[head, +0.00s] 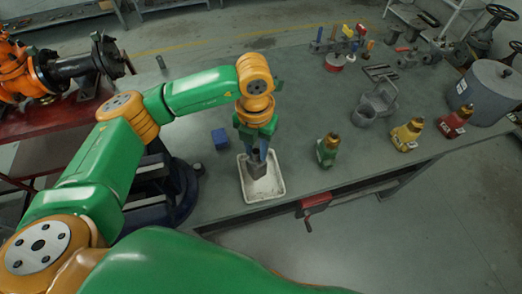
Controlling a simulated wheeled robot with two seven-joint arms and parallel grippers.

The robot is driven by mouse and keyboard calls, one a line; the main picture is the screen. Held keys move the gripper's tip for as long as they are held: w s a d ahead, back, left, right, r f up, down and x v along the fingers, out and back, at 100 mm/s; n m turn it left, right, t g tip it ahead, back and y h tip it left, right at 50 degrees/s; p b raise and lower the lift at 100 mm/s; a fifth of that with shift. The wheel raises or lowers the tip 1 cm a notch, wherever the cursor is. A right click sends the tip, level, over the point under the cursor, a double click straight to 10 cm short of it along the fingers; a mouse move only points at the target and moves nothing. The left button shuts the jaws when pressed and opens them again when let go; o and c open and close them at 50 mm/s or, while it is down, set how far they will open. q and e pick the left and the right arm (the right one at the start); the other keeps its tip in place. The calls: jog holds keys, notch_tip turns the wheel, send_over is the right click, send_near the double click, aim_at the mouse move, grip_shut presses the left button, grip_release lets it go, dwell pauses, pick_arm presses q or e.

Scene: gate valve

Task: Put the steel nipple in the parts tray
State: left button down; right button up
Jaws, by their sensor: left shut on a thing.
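The parts tray (248,196) is a shallow white tray with a worn bottom. It lies near the front edge of the workbench. My left gripper (257,160) points down over the tray's upper part and is shut on a grey piece, the steel nipple (256,171). The nipple is upright, inside the tray's outline. I cannot tell whether its lower end touches the tray bottom. My right gripper is not in view.
A blue block (220,139) lies left of the tray. Green (327,150), yellow (406,135) and red (454,122) bottles stand to the right. A grey drum (487,93) is at far right. A red-handled vise (316,201) sits at the bench's front edge.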

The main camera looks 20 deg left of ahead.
pick_arm(q)
jog(key=f, duration=0.1)
jog(key=w+f, duration=0.1)
jog(key=f, duration=0.2)
jog(key=shift+w+d+f+p, duration=0.25)
jog(key=shift+f+p, duration=0.1)
jog(key=shift+f, duration=0.4)
jog(key=c, duration=0.6)
grip_release()
jog(key=shift+r, duration=0.1)
jog(key=shift+r, duration=0.3)
notch_tip(320, 180, up, 12)
jog(key=shift+f+b, duration=0.15)
jog(key=shift+b, duration=1)
jog(key=shift+f, duration=0.1)
